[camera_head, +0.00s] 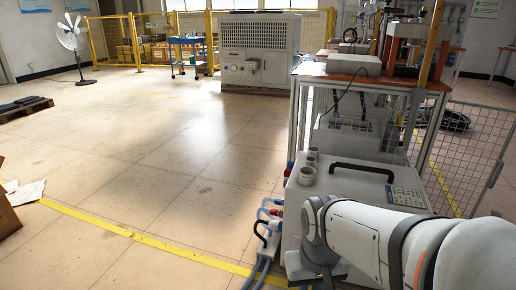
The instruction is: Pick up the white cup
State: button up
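A small white cup-like object (307,176) with an open top stands upright on the left edge of the grey machine's top (345,180). One or two similar small pale round pieces (312,154) stand just behind it; they are too small to tell apart clearly. My white arm reaches in from the lower right and bends down at the machine's front left, close in the picture to the near cup but apart from it.
A black handle (362,168) and a keypad panel (405,196) are on the machine's top. Hoses and connectors (268,232) stick out on its left. A wooden-topped bench (335,72) with a grey box stands behind. Open tiled floor (170,165) lies to the left.

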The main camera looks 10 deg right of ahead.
aim_at(310, 164)
jog(key=u, duration=0.1)
jog(key=i, duration=1.75)
jog(key=z, duration=0.8)
jog(key=k, duration=0.95)
jog(key=z, duration=0.2)
jog(key=i, duration=0.95)
jog(key=u, duration=0.05)
